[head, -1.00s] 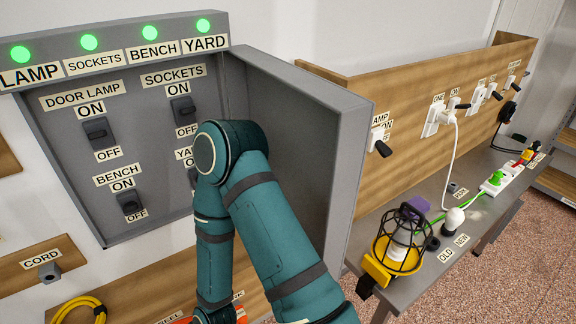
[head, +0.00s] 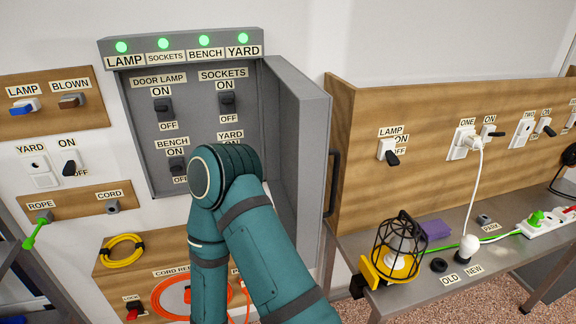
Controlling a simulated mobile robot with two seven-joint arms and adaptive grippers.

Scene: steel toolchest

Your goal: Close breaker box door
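The grey breaker box (head: 190,125) is on the wall at left centre in the head view. Its door (head: 302,150) stands open, hinged at the box's right side and swung out toward me. A dark handle (head: 332,182) shows at the door's right, on its outer face. One of my teal arms rises from the bottom, bent in front of the box and covering its lower right switches and the lower part of the doorway. Neither gripper shows, and I see no contact with the door.
A wooden panel with sockets (head: 440,130) stands right of the door, over a grey bench (head: 420,290). A caged lamp (head: 397,250) stands at the bench's near left end. A yellow cord (head: 123,250) and an orange cord reel (head: 170,298) are below the box.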

